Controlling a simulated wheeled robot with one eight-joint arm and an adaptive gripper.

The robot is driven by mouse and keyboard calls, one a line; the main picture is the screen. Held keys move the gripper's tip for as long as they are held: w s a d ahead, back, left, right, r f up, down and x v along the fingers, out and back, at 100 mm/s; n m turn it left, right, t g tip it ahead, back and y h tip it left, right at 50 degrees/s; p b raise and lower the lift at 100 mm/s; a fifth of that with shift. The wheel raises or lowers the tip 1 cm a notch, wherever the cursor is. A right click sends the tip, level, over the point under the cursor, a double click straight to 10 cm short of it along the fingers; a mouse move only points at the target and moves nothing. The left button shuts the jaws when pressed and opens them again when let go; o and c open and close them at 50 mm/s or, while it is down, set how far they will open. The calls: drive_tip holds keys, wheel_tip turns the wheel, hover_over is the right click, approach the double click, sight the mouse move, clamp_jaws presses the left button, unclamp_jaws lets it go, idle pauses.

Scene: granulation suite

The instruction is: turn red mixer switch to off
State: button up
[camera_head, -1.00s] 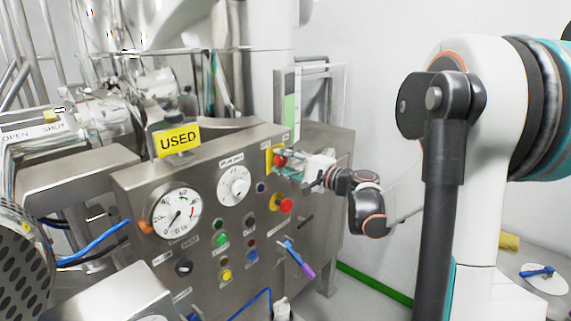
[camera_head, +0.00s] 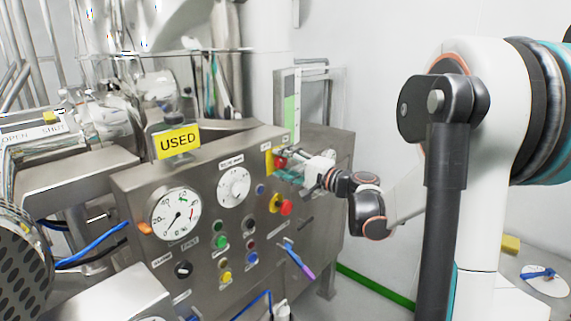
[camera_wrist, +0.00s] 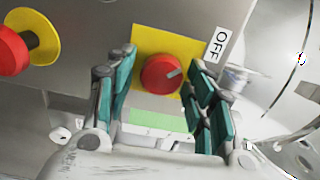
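The red mixer switch (camera_wrist: 161,74) is a round red knob with a grey pointer mark on a yellow plate (camera_wrist: 146,40). A white OFF label (camera_wrist: 218,48) is beside the plate's right edge in the wrist view. The pointer mark slants up and right, toward the label side. My gripper (camera_wrist: 163,72) is open, with one teal-padded finger on each side of the knob. I see gaps between knob and fingers; contact is not clear. In the head view, the switch (camera_head: 281,162) shows at the panel's upper right, partly hidden by my gripper (camera_head: 285,171).
Another red button on a yellow base (camera_wrist: 14,50) is left of the switch in the wrist view. The steel panel (camera_head: 130,190) also carries dials, coloured buttons and a purple-tipped handle (camera_head: 303,267). A yellow USED sign (camera_head: 178,140) stands on top.

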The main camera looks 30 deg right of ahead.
idle(0.3)
drive_tip(key=v, duration=1.2)
